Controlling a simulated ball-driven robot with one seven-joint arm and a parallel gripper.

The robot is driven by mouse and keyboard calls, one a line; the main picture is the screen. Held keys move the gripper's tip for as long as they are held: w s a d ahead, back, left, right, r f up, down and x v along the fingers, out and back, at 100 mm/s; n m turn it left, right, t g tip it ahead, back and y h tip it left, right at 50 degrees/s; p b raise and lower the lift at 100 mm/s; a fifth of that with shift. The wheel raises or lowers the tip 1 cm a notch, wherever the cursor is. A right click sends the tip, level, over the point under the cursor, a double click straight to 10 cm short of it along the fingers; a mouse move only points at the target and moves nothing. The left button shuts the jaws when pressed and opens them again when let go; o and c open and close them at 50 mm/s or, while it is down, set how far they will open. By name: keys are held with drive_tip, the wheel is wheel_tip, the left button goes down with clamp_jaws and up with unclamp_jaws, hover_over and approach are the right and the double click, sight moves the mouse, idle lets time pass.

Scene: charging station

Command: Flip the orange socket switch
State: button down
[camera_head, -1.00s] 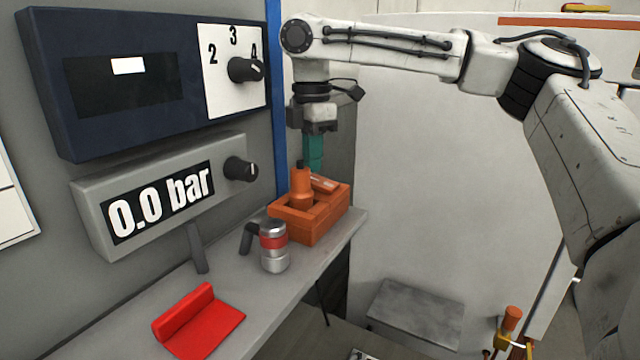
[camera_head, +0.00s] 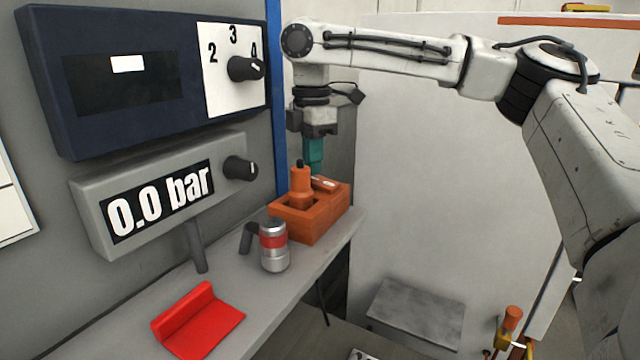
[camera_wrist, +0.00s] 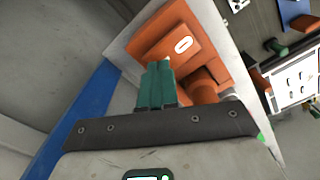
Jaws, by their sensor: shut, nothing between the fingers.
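The orange socket (camera_head: 312,228) stands at the far end of the grey shelf, with an orange plug (camera_head: 301,188) upright in it. Its switch, a tilted orange plate with a white mark (camera_head: 326,184), lies beside the plug. In the wrist view the switch (camera_wrist: 183,45) is just ahead of the fingers, and the plug (camera_wrist: 206,84) is to their right. My gripper (camera_head: 315,172) points down, shut and empty, with its teal fingertips (camera_wrist: 154,66) close to the switch. I cannot tell whether they touch it. The fingers hide part of the socket in the wrist view.
A silver and red cylinder (camera_head: 273,248) with a dark handle stands on the shelf (camera_head: 120,337) in front of the socket. A red bracket (camera_head: 200,325) lies nearer. Knobbed panels (camera_head: 150,205) are on the left wall. A blue post (camera_head: 277,100) rises behind.

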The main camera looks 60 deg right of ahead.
sight(313, 177)
drive_tip(key=shift+f, duration=0.6)
idle(0.3)
wheel_tip(313, 177, up, 7)
drive_tip(key=p, duration=0.7)
idle(0.8)
